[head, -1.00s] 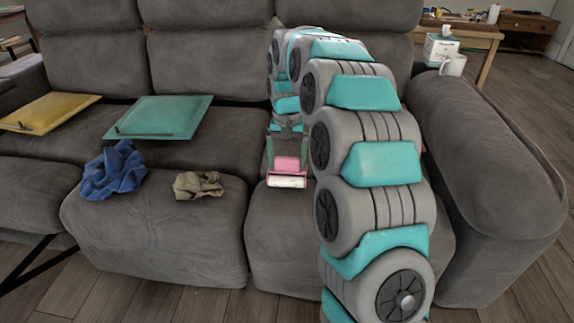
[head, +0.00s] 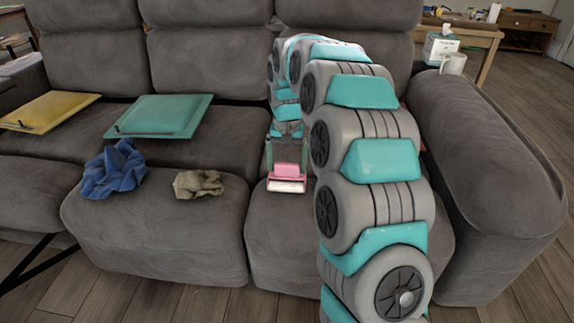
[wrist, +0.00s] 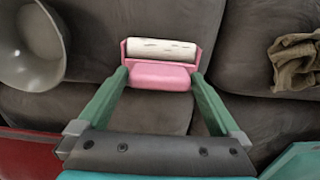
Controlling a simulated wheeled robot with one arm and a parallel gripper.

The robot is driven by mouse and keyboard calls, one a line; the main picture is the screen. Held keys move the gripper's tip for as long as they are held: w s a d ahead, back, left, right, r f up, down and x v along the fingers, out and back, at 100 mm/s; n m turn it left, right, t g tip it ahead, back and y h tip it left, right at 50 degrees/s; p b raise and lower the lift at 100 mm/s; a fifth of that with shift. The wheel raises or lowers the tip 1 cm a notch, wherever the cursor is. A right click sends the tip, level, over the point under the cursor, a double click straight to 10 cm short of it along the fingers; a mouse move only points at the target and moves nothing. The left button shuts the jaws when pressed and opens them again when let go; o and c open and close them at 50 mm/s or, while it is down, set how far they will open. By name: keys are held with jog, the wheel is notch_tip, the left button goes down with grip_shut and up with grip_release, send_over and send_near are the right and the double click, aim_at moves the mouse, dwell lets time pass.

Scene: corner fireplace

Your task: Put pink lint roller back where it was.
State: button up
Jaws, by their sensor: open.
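The pink lint roller (head: 286,172) with its white roll rests on the front part of the right grey sofa seat, its white end toward the front edge. In the wrist view, the lint roller (wrist: 160,76) lies at the fingertips, with its pink body between them and the white roll beyond. My gripper (wrist: 160,78) is open, its two green fingers on either side of the pink body. In the head view my gripper (head: 286,158) is just behind the roller. Whether the fingers touch it is hard to tell.
A crumpled beige cloth (head: 198,183) and a blue cloth (head: 114,170) lie on the middle seat. A grey bowl-like object (wrist: 28,45) is left in the wrist view.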

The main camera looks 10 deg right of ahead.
notch_tip(320, 180, up, 12)
dwell(0.4)
jog(key=shift+s+f, duration=0.1)
jog(key=s+f+n, duration=0.1)
jog(key=s+f, duration=0.2)
jog(key=s, duration=1.1)
jog(key=s+f+n+g, duration=0.1)
jog(key=s+f, duration=0.2)
jog(key=s, duration=1.2)
jog(key=s+f+n, duration=0.1)
jog(key=s+f, duration=0.2)
jog(key=s, duration=1.1)
jog(key=shift+s+n+g, duration=0.2)
jog(key=shift+n+g, duration=0.1)
jog(key=shift+g, duration=0.1)
jog(key=shift+c, duration=0.2)
